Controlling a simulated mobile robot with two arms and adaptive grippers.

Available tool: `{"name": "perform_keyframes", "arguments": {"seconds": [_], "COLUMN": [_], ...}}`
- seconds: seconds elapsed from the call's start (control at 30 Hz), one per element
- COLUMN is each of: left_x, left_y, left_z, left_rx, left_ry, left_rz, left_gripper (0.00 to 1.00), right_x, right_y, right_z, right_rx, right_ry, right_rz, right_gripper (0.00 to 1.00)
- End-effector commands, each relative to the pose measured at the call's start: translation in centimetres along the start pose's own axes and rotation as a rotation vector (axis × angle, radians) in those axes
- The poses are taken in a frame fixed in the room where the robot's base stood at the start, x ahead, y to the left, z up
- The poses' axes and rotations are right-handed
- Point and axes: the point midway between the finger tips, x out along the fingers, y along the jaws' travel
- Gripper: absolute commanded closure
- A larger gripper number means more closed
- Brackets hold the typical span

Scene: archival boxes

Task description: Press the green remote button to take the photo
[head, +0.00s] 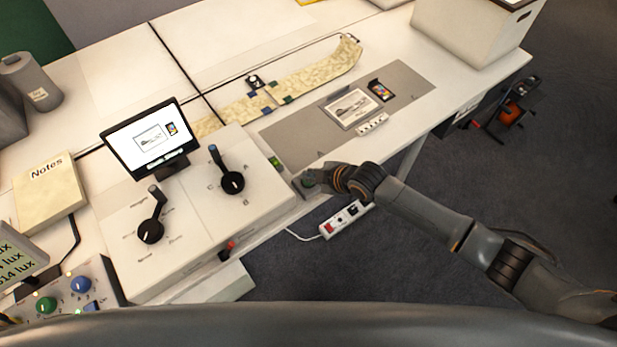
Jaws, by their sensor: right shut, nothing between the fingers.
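A small grey remote box (298,190) sits at the table's front edge, just right of the white control console (262,210). A monitor (150,138) behind the console shows a picture of a drawing and a colour card. My left gripper is not in view.
A grey mat (405,82) holds a framed drawing (352,108), a colour card (381,90) and a white scale bar (372,124). Two black levers (232,182) (151,230) stand on the console. A box (470,35) stands at back right.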

Motion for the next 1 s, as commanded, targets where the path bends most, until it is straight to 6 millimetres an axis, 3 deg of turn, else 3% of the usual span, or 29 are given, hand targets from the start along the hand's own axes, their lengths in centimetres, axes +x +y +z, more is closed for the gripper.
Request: {"name": "perform_keyframes", "arguments": {"seconds": [0.47, 1.0], "left_x": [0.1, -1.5], "left_y": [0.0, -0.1], "left_z": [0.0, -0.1], "left_rx": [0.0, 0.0], "left_ry": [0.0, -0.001], "left_rz": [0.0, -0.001], "left_gripper": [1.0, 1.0], "right_x": [0.1, -1.2], "right_y": [-0.2, 0.8], "right_z": [0.2, -0.8], "right_rx": [0.0, 0.0], "right_ry": [-0.003, -0.002], "right_rz": [-0.002, -0.002], "right_gripper": [1.0, 1.0]}}
